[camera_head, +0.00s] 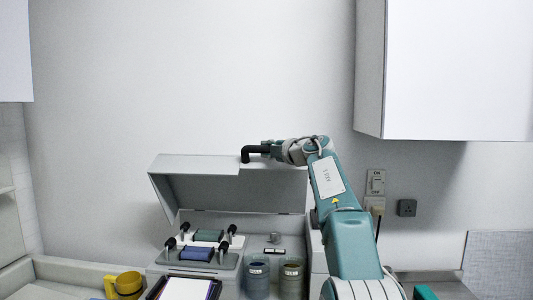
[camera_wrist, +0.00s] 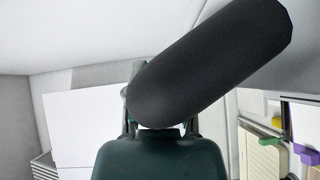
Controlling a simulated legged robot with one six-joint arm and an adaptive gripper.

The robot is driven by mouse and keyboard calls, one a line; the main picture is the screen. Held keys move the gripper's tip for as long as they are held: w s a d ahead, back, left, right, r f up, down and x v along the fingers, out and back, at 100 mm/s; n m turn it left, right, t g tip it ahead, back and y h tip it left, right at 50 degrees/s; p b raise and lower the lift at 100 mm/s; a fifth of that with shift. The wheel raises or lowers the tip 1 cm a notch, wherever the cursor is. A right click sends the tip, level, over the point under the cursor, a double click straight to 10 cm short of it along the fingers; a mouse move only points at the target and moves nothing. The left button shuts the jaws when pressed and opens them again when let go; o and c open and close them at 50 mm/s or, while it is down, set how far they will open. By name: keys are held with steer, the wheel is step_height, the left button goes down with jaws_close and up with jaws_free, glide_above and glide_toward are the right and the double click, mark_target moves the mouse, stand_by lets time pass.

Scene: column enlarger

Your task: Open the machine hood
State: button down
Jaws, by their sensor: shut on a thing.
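The grey machine hood (camera_head: 215,166) stands raised and tilted above the machine body (camera_head: 297,222), with its inside exposed below. A black bent handle (camera_head: 246,154) sits at the hood's front edge. My gripper (camera_head: 264,149) reaches in from the right and is shut on this handle. In the wrist view the dark handle (camera_wrist: 215,58) runs diagonally across the fingers and hides most of the fingertips.
A yellow mug (camera_head: 126,285) stands at left. A white wall cabinet (camera_head: 455,70) hangs upper right.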

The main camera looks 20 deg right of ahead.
steer(key=shift+r, duration=0.2)
steer(key=shift+c, duration=2.2)
jaws_free()
steer(key=shift+f, duration=0.1)
steer(key=v, duration=1.2)
steer(key=shift+f, duration=0.15)
